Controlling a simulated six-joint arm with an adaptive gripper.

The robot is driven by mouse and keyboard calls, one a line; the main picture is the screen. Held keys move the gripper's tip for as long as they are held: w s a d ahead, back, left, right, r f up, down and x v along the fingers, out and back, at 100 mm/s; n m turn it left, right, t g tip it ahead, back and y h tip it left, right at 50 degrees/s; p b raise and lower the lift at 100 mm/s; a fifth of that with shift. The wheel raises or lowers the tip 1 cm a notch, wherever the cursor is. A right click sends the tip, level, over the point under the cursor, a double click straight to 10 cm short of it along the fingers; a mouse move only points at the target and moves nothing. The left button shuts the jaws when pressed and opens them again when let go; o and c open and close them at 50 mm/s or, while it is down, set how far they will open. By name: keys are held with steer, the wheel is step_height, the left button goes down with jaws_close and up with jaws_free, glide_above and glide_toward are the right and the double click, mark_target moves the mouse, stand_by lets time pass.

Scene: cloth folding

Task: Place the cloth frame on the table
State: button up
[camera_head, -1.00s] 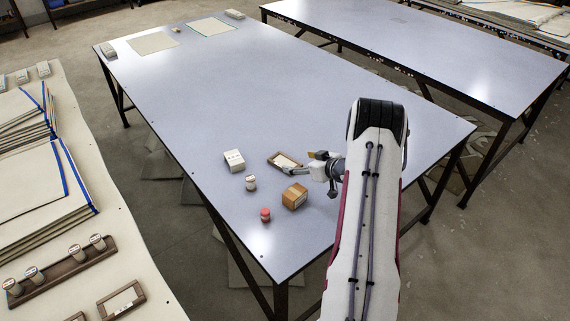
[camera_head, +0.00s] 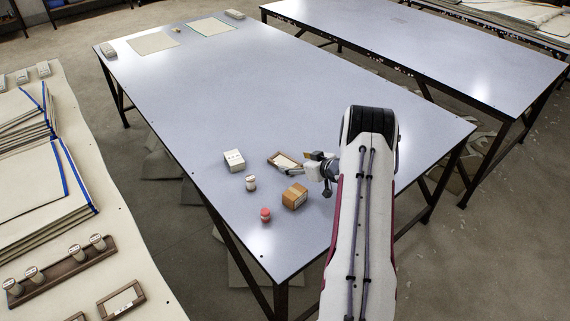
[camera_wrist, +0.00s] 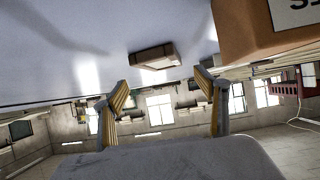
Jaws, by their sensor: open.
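The cloth frame (camera_head: 284,161), a small wooden rectangle with a pale inside, lies on the blue-grey table (camera_head: 330,90). My gripper (camera_head: 298,165) is open and empty at the frame's right end, low over the table; its near finger shows in front of the frame's lower edge. I cannot tell whether it touches. In the wrist view my two fingers (camera_wrist: 162,96) stand wide apart with ribbed yellow pads. A brown flat piece that looks like the frame (camera_wrist: 153,57) shows beyond them, with a gap in the picture.
A cardboard box (camera_head: 295,196) stands close below my gripper; it also shows in the wrist view (camera_wrist: 262,24). A white box (camera_head: 234,160), a white jar (camera_head: 250,184) and a red jar (camera_head: 265,214) stand left of it. Another frame (camera_head: 121,300) lies on the left table. The table's middle is clear.

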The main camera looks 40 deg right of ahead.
mark_target(286, 161)
steer(key=shift+f+x, duration=0.3)
steer(key=shift+x, duration=2.15)
steer(key=shift+a, duration=0.1)
steer(key=c, duration=1.4)
steer(key=shift+c, duration=0.2)
step_height(286, 161, up, 10)
